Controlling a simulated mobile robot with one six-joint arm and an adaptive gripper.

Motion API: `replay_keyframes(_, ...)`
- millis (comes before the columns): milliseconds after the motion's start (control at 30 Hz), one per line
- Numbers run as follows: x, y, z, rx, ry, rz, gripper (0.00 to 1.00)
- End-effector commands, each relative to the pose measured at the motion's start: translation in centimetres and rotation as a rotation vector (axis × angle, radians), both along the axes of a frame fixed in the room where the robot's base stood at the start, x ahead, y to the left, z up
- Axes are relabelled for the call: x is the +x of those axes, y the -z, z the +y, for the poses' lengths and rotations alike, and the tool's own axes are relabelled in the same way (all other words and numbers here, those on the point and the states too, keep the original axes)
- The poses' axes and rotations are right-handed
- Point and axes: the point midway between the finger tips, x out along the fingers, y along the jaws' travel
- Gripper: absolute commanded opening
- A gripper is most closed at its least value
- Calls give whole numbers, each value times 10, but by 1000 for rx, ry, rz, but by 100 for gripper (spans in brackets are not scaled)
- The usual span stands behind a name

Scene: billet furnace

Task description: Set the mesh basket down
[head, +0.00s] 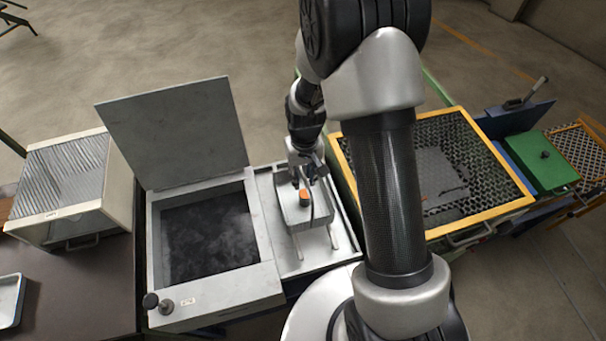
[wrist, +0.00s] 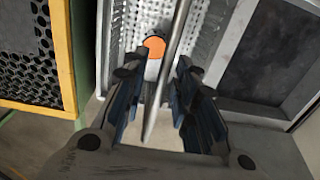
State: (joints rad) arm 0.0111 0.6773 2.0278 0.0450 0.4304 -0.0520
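The mesh basket (head: 291,216) is a small grey perforated box over the pale drain tray (head: 308,262), just right of the open bath. Whether its base touches the tray is hard to tell. An orange-topped piece (head: 304,196) is inside it and also shows in the wrist view (wrist: 154,47). My gripper (head: 308,176) is right above the basket. In the wrist view, the two dark fingers of my gripper (wrist: 160,82) stand apart on either side of the basket's grey handle bar (wrist: 178,35), with gaps showing beside the bar. The basket's mesh wall (wrist: 118,40) shows beyond them.
The bath (head: 208,234) of dark liquid has its lid (head: 175,128) raised behind it. A yellow-framed perforated table (head: 475,150) stands right of my arm, with a green box (head: 540,165) beyond. A ribbed-top white box (head: 62,180) stands on a dark bench at left.

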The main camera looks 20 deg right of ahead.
Motion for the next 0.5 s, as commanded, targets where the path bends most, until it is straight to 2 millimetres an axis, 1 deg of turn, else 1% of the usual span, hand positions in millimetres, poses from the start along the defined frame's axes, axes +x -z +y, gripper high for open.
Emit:
replay_keyframes(67, 1, -6, 0, 0, 0, -2, 27)
replay_keyframes(167, 1, -21, 0, 0, 0, -4, 27)
replay_keyframes(400, 1, -74, -1, 0, -1, -6, 27)
replay_keyframes(500, 0, -93, -2, 0, -1, -4, 27)
